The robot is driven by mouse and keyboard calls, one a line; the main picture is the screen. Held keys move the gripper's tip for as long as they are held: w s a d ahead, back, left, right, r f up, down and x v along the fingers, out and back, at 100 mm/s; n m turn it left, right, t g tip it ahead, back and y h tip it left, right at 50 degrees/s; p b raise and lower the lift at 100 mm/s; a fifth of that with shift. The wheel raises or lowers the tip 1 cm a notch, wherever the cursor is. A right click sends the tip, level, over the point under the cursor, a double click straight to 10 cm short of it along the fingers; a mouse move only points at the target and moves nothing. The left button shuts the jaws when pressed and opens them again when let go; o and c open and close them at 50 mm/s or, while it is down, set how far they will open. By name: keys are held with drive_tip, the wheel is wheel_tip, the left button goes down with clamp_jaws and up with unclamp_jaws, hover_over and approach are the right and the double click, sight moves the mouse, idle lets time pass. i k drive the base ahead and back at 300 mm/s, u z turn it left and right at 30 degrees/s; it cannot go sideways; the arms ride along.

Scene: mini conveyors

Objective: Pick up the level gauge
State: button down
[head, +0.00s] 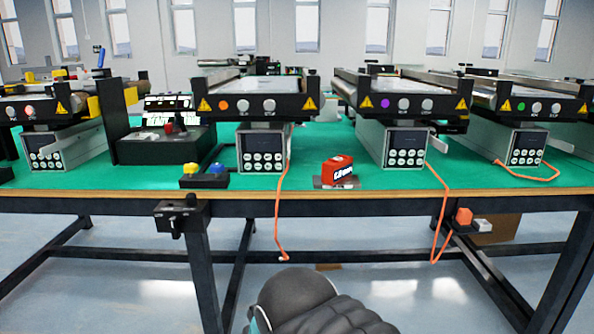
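No object is clearly readable as the level gauge. A small red block with white lettering (339,171) stands on a flat grey base near the front edge of the green-topped table, right of centre. It may be the gauge, but its lettering is too small to read. A dark rounded part of my own arm shows at the bottom centre, in front of the table. My gripper's fingers are not in view.
Several mini conveyors, including one with an orange button (256,106) and one with a purple button (397,104), stand along the table (300,184). Grey control boxes sit below them. Orange cables (278,215) hang over the front edge. A black control console (170,145) stands left.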

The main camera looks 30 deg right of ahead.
sight(333, 172)
drive_tip(key=k, duration=1.2)
drive_tip(key=z, duration=1.05)
drive_tip(key=i, duration=1.35)
drive_tip(key=u, duration=0.7)
